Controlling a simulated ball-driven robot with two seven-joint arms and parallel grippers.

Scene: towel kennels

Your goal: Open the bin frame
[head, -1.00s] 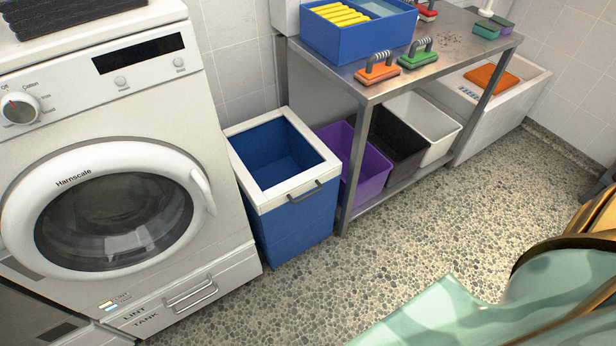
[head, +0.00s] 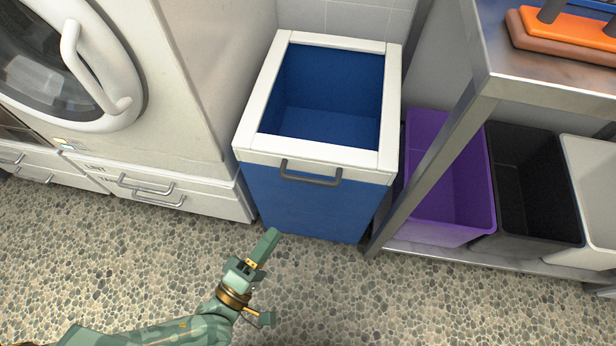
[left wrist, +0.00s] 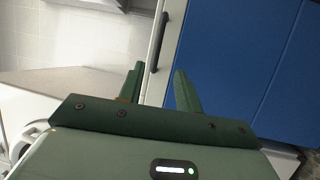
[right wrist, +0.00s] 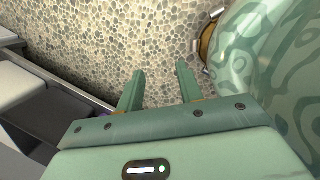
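A blue bin (head: 308,205) with an open top carries a white bin frame (head: 318,155) lying flat on its rim. A dark grey handle (head: 310,174) is fixed to the frame's front edge. In the head view my left gripper (head: 268,244) is in front of and below the handle, apart from it. In the left wrist view its fingers (left wrist: 158,84) are spread and empty, with the handle (left wrist: 159,42) and white frame edge beyond them, beside the blue bin wall (left wrist: 230,50). My right gripper (right wrist: 158,82) is open and empty above the pebbled floor; it is outside the head view.
A white washing machine (head: 150,95) stands close on the bin's left. A steel table (head: 440,170) with a leg near the bin's right side holds purple (head: 450,175), black (head: 530,185) and white (head: 595,190) tubs on its lower shelf. The pebbled floor (head: 400,310) in front is clear.

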